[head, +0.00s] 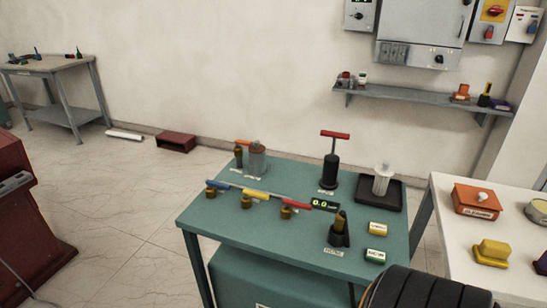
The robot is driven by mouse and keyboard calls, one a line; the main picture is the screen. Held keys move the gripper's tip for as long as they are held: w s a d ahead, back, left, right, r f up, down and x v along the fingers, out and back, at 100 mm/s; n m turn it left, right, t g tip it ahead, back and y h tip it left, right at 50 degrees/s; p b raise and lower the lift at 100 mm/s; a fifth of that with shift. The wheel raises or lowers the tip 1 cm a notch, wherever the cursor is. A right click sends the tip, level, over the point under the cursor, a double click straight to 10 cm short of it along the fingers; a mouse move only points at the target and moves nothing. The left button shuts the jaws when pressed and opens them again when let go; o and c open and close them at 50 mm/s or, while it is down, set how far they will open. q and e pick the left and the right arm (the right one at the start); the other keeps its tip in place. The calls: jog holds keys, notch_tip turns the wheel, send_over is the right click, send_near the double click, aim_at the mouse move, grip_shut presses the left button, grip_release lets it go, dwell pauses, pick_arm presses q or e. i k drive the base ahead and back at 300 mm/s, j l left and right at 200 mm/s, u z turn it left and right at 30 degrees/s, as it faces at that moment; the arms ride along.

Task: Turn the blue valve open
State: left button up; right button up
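The blue valve (217,185) is at the left end of a thin pipe near the front left edge of the teal table (215,215). Its blue lever sits on top of a small brass body and appears to lie roughly along the pipe. A yellow valve (255,195) and a red valve (297,202) follow to its right on the same line. A small display (325,205) at the right end reads 0.0. Neither of my grippers shows in the head view. Nothing hides the blue valve.
Behind the valves stand a grey cylinder (257,158) and a black hand pump (330,168) with a red T-handle. A white insulator (382,180) stands on a black tray. A white table (445,210) is at right.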

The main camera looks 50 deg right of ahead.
aim_at(210, 183)
jog(key=z, duration=1.2)
